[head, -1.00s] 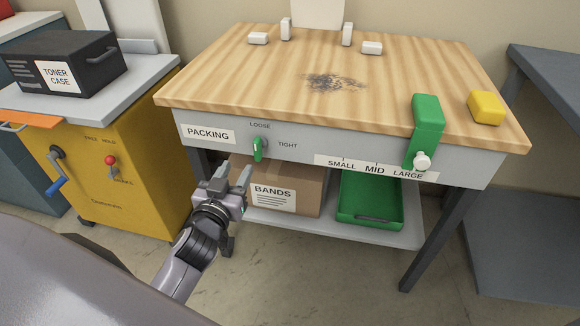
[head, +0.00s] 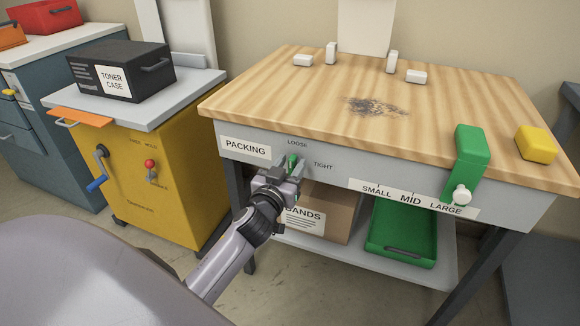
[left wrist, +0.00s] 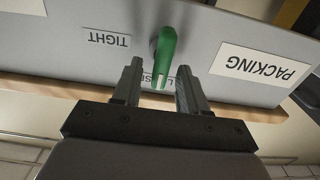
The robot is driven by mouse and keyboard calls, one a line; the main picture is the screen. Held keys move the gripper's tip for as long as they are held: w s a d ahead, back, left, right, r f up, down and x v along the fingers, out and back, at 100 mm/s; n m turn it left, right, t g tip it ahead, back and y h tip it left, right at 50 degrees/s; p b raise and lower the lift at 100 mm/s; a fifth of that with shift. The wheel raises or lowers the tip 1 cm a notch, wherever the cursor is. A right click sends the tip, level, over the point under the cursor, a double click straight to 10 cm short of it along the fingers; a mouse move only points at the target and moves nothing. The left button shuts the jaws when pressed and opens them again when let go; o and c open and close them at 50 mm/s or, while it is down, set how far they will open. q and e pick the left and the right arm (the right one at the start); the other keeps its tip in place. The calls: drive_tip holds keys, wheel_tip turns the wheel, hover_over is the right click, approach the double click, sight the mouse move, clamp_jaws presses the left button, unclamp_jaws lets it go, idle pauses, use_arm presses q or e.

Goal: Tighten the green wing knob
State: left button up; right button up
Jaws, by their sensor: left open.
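The green wing knob (head: 292,161) is on the grey front face of the packing bench, below the LOOSE label and left of the TIGHT label. My left gripper (head: 289,169) is open at the knob and partly hides it in the head view. In the left wrist view, which is upside down, the knob (left wrist: 165,55) shows in the gap between the two fingers of the left gripper (left wrist: 158,80). Its wing lies toward the LOOSE label and partly covers it. I cannot tell whether a finger touches it. My right gripper is out of view.
A cardboard BANDS box (head: 335,208) and a green tray (head: 402,250) sit on the shelf below. A green slider (head: 470,160) is at the right of the bench front. A yellow cabinet (head: 190,185) stands left of the bench.

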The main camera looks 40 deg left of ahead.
use_arm(q)
clamp_jaws()
drive_tip(key=shift+m, duration=0.4)
drive_tip(key=m, duration=0.3)
drive_tip(key=shift+w+d, duration=0.1)
drive_tip(key=shift+d, duration=0.15)
drive_tip(key=m, duration=0.4)
drive_tip(key=shift+d+p, duration=0.25)
drive_tip(key=shift+p, duration=0.1)
drive_tip(key=m, duration=0.6)
drive_tip(key=f+m, duration=0.1)
drive_tip(key=m, duration=0.3)
drive_tip(key=shift+w+d, duration=0.15)
drive_tip(key=shift+d, duration=0.1)
drive_tip(key=shift+m, duration=0.3)
